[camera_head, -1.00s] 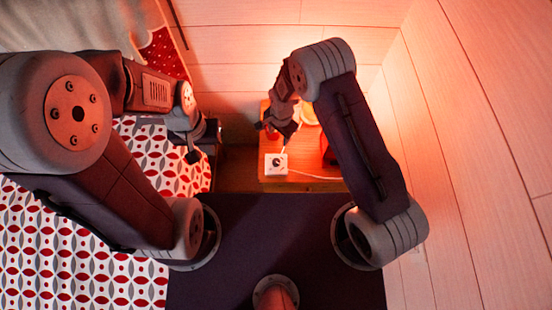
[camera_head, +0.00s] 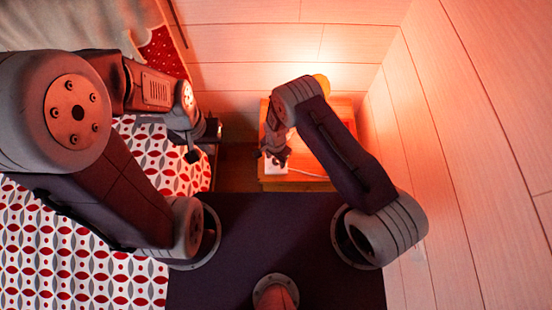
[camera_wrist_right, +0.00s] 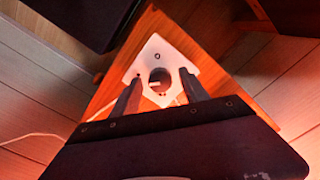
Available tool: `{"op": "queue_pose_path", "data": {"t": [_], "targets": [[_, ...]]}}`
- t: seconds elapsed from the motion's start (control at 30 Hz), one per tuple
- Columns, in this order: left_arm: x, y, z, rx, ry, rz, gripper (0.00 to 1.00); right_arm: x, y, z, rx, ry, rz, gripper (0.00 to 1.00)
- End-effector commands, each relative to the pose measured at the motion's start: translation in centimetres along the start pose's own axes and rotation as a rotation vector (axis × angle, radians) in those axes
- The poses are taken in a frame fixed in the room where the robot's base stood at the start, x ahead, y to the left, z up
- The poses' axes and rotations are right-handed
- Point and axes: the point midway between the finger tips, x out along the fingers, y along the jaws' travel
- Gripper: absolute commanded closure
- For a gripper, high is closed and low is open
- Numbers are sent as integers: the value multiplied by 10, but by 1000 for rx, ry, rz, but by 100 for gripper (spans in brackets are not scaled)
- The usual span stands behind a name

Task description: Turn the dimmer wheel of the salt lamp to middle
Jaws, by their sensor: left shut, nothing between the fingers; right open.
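The white dimmer box (camera_wrist_right: 155,60) sits on the wooden bedside table, with its dark round wheel (camera_wrist_right: 160,80) facing up in the right wrist view. The wheel has a small light mark. My right gripper (camera_wrist_right: 160,76) is open, with one finger on each side of the wheel; I cannot tell whether they touch it. In the head view my right gripper (camera_head: 273,158) is over the box (camera_head: 276,170) and partly hides it. The glowing salt lamp (camera_head: 322,82) shows only as an orange edge behind my right arm. My left gripper (camera_head: 192,156) is shut and empty over the bed.
The wooden table (camera_head: 300,186) carries the box and a pale cord (camera_head: 313,174). A bed with a red and white patterned cover (camera_head: 60,250) is at the left. Plank walls (camera_head: 460,150) close off the back and right.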

Motion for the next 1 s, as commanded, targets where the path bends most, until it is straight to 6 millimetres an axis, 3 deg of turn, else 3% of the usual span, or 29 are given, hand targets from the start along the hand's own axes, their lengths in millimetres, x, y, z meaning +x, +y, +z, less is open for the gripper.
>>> {"op": "queue_pose_path", "data": {"t": [0.1,0.13,0.3,0.67,1.0], "targets": [[0,0,0,0,0,0,100,0,0,0,0,0,0,47],[0,0,0,0,0,0,100,0,0,0,0,0,0,53],[0,0,0,0,0,0,100,-1,0,0,0,0,0,100],[3,0,0,0,0,0,100,0,0,0,-49,0,-1,100],[14,0,2,0,0,0,100,1,-1,0,-302,1,-1,100]]}}
